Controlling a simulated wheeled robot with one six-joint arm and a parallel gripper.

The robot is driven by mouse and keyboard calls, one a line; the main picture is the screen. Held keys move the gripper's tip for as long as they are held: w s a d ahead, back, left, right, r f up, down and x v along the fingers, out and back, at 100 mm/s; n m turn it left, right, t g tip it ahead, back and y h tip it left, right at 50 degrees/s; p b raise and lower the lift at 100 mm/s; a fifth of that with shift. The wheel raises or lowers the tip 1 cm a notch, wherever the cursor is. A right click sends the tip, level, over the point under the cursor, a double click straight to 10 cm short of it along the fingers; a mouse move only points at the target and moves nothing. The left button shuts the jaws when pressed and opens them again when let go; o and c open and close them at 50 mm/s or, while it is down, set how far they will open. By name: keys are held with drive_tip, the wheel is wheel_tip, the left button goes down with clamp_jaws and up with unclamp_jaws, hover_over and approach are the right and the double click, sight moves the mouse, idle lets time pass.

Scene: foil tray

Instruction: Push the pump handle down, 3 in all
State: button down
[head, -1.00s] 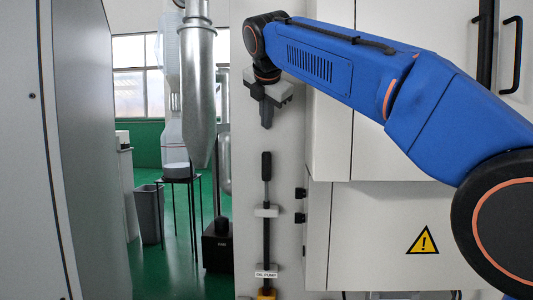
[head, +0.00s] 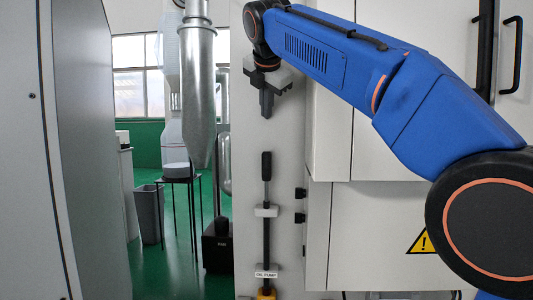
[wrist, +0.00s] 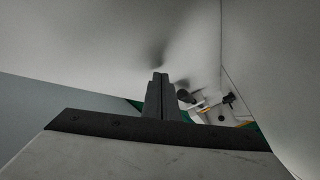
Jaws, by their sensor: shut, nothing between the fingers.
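The pump handle (head: 266,165) is a black grip on top of an upright rod, on the front of a pale cabinet panel. A bracket holds the rod lower down, and a label reading "CAL PUMP" (head: 265,274) sits near its foot. My gripper (head: 266,112) points down above the handle, roughly in line with it, with a clear gap between them. Its fingers are together and empty. In the wrist view the shut fingers (wrist: 161,78) show, with a small dark round end (wrist: 186,96) just beyond them, likely the handle top.
A cabinet with a warning sign (head: 421,242) stands to the right. A metal duct (head: 198,90) and a black box (head: 217,246) are to the left.

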hover_over(266, 154)
drive_tip(key=shift+f, duration=3.95)
drive_tip(key=shift+f, duration=0.2)
drive_tip(key=shift+f, duration=0.2)
